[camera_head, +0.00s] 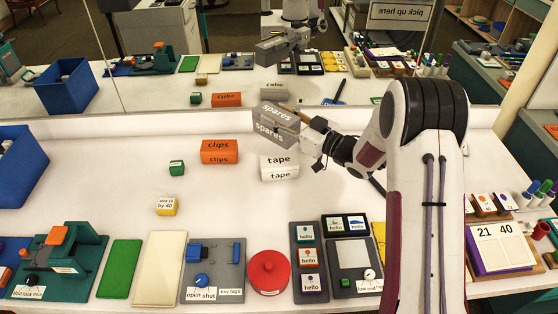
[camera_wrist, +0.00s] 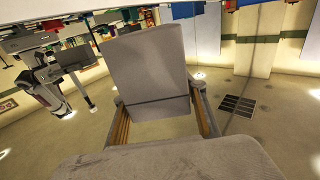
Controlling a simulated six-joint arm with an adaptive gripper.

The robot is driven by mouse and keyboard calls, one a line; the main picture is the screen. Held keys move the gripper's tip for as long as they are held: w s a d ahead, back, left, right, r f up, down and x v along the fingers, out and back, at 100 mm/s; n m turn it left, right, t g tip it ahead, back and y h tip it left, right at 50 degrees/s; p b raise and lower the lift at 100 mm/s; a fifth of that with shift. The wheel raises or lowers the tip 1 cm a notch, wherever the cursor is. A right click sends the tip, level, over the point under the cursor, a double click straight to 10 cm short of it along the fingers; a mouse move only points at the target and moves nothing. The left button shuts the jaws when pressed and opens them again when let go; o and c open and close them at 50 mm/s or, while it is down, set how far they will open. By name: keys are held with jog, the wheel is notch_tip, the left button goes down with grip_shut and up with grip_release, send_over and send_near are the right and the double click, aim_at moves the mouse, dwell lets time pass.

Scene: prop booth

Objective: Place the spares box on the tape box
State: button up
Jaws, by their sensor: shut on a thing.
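The grey spares box (camera_head: 277,122) is held tilted in the air in the head view, above and slightly behind the tape box. My gripper (camera_head: 298,117) is shut on it from the right. In the wrist view the spares box (camera_wrist: 147,70) shows as a plain grey block between the two fingers of my gripper (camera_wrist: 162,128). The white tape box (camera_head: 279,168) stands on the white table below, with its label facing the front. The two boxes look apart. The exact height of the gap is hard to tell.
An orange clips box (camera_head: 219,152) stands just left of the tape box. A green cube (camera_head: 176,168) and a yellow block (camera_head: 166,207) lie further left. A blue bin (camera_head: 18,165) is at the far left. A mirror (camera_head: 180,90) runs along the back. Trays and panels line the front edge.

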jog(key=shift+w+d+f+m+t+h, duration=0.3)
jog(key=shift+d+t, duration=0.1)
jog(key=shift+d, duration=0.05)
send_over(281, 161)
jog(key=shift+f, duration=3.1)
jog(key=shift+f, duration=1.9)
jog(key=shift+f, duration=0.15)
jog(key=o, duration=1.3)
jog(key=shift+o, duration=0.2)
jog(key=shift+s, duration=0.1)
jog(key=v, duration=1.2)
jog(key=shift+r, duration=0.2)
